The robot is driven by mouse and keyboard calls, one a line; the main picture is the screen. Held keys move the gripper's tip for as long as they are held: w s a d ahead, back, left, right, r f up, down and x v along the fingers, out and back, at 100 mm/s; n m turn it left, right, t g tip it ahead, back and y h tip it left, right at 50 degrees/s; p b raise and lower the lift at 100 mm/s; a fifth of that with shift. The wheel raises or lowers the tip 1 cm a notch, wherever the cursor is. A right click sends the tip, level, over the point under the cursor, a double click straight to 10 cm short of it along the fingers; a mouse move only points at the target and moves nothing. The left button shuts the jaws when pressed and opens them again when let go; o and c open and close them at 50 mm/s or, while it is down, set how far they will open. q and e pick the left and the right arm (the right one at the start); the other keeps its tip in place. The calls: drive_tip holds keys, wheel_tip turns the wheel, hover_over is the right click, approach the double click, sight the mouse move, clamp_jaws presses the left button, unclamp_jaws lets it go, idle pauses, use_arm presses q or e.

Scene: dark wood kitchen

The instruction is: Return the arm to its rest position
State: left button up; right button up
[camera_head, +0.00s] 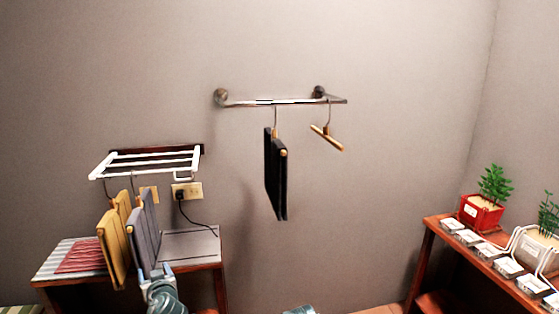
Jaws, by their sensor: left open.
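My left gripper (155,276) is low at the left, pointing up, just below and in front of the hanging grey garment (145,238). It is open and holds nothing that I can see. I cannot tell whether it touches the grey garment. Two mustard-coloured garments (113,250) hang to the left of the grey one, under the white wall rack (150,162). A small pale blue-grey piece (300,310) shows at the bottom edge; I cannot tell what part it is. My right gripper does not show.
A metal wall rail (285,102) holds a black garment (276,175) and an empty wooden hanger (327,137). A low table (190,247) stands behind my left gripper. A wooden shelf (432,240) with potted plants (482,212) stands at the right. The middle foreground is mostly clear.

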use_arm(q)
drive_tip(key=s+d+f+m+g+h+p, duration=0.1)
drive_tip(key=s+d+f+m+g+h, duration=0.2)
drive_tip(key=d, duration=0.4)
drive_tip(key=s+d+f+g+h+p, duration=0.1)
drive_tip(key=s+d+f+g+p, duration=0.15)
drive_tip(key=d+f, duration=0.4)
drive_tip(key=s+d+m+g+h+p, duration=0.1)
drive_tip(key=s+d+m+g+h, duration=0.2)
drive_tip(key=s+d, duration=1.1)
drive_tip(key=d+m+g, duration=0.2)
drive_tip(key=m+g, duration=0.1)
drive_tip(key=g, duration=0.1)
drive_tip(key=shift+s+d+f, duration=0.25)
drive_tip(key=shift+d+f, duration=0.05)
drive_tip(key=shift+f, duration=0.1)
